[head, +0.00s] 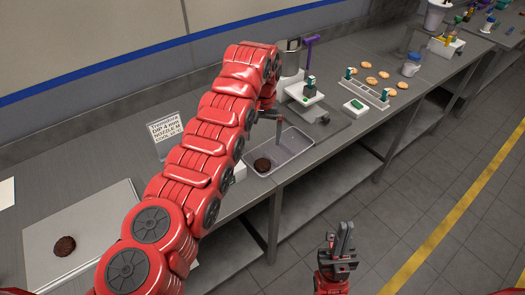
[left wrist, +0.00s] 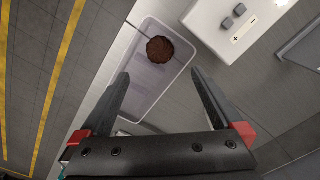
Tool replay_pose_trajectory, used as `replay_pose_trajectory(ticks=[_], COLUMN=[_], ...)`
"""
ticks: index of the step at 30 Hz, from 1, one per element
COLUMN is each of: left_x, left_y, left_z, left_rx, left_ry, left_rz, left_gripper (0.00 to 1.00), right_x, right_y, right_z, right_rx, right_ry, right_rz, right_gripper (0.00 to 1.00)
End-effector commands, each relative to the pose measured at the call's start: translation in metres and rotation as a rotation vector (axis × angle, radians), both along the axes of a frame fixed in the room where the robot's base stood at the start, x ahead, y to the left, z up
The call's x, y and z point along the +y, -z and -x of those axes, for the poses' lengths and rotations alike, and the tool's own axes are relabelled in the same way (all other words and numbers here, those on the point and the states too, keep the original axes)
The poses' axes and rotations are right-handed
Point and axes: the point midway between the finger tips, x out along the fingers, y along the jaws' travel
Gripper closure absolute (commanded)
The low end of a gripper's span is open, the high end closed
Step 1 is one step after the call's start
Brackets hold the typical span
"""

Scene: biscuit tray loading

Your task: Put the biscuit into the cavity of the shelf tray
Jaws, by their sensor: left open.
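A dark brown round biscuit (head: 262,164) lies in the near left end of a pale, see-through tray (head: 293,148) at the table's front edge. In the left wrist view the biscuit (left wrist: 160,50) lies at the far end of the tray (left wrist: 150,82), beside a thin dividing line. A second dark biscuit (head: 65,246) lies on a light board (head: 95,215) at the left. My left gripper (head: 279,132) is above the tray, open and empty. In the left wrist view its spread fingers (left wrist: 160,75) point toward the biscuit, apart from it. My right gripper (head: 343,238) is off the table, its fingers together and empty.
A sign (head: 165,129) stands behind my left arm. A white scale-like device (head: 303,92) stands behind the tray. Further right are a rack with green parts (head: 368,88), pale biscuits (head: 371,80) and a jar (head: 411,64). The floor in front is clear.

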Motion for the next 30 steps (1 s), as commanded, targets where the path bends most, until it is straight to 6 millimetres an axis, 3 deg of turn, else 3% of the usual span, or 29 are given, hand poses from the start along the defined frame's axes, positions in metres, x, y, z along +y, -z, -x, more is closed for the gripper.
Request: replay_pose_trajectory(ticks=[3,9,11,15,21,30], left_x=[0.0,-0.001,-0.001,0.0,0.0,0.0], left_y=[-0.021,-0.05,-0.073,-0.092,-0.104,-0.104], left_z=[0.001,0.003,0.002,0.001,0.001,0.001], left_rx=[0.0,0.008,0.006,0.005,0.006,0.005], left_ry=[0.0,0.002,0.003,0.0,0.0,0.001], left_rz=[0.0,0.0,0.0,0.0,-0.001,0.0], left_gripper=[0.0,0.0,0.0,0.0,0.0,0.0], right_x=[0.0,0.0,0.0,0.0,0.0,0.0], right_y=[0.01,0.003,-0.02,-0.041,-0.054,-0.055], right_z=[0.0,0.0,0.0,0.0,0.0,0.0], right_rx=[0.0,0.0,0.0,-0.001,0.0,0.0], right_ry=[0.0,0.0,0.0,0.0,0.0,0.0], right_rz=[0.0,0.0,0.0,0.0,0.0,0.0], right_gripper=[1.0,1.0,1.0,1.0,1.0,1.0])
